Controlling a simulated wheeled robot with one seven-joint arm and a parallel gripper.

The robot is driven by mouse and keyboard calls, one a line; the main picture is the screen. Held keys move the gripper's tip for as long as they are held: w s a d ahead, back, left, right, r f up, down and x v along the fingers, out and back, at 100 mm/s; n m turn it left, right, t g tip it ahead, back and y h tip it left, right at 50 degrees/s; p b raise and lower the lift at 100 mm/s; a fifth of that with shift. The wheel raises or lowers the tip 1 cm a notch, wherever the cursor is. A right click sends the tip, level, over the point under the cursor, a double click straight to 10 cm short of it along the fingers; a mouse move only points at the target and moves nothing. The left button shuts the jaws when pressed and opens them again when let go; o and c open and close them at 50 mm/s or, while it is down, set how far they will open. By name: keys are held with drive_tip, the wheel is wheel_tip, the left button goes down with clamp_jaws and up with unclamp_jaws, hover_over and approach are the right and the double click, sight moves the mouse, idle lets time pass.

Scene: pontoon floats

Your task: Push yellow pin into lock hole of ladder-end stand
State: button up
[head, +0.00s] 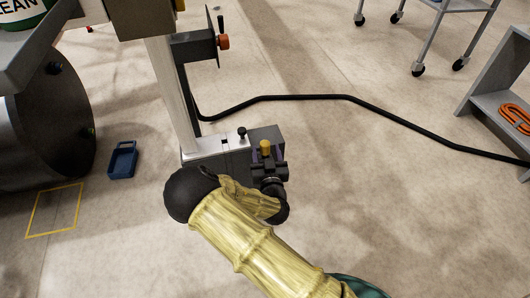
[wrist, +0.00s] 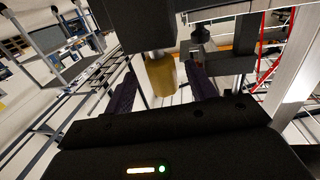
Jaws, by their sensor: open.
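The ladder-end stand has a pale metal post (head: 172,95) rising from a grey foot with a dark block. The yellow pin (head: 265,147) shows at the top of the dark block, just beyond my gripper (head: 268,167). In the wrist view, the yellow pin (wrist: 161,76) sticks out from beside a dark block (wrist: 146,25), between my gripper's two dark purple fingers (wrist: 161,90). The fingers are apart, with a gap on each side of the pin. The lock hole is hidden, and I cannot tell how deep the pin sits.
A black knob (head: 242,133) stands on the foot left of the pin. A black cable (head: 330,97) runs across the floor behind. A blue tray (head: 122,160) and a large dark cylinder (head: 50,125) are at left. The floor at right front is clear.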

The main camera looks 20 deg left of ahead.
drive_tip(key=b+x, duration=0.2)
drive_tip(key=x, duration=0.1)
drive_tip(key=shift+w+a+f, duration=0.15)
drive_tip(key=shift+a+f, duration=0.1)
drive_tip(key=shift+f, duration=0.15)
drive_tip(key=shift+w+a+r, duration=0.1)
drive_tip(key=shift+w+r, duration=0.05)
drive_tip(key=shift+w, duration=0.1)
drive_tip(key=c, duration=1.2)
drive_tip(key=shift+o, duration=0.2)
drive_tip(key=shift+r, duration=0.15)
wheel_tip(320, 180, up, 10)
drive_tip(key=p, duration=0.6)
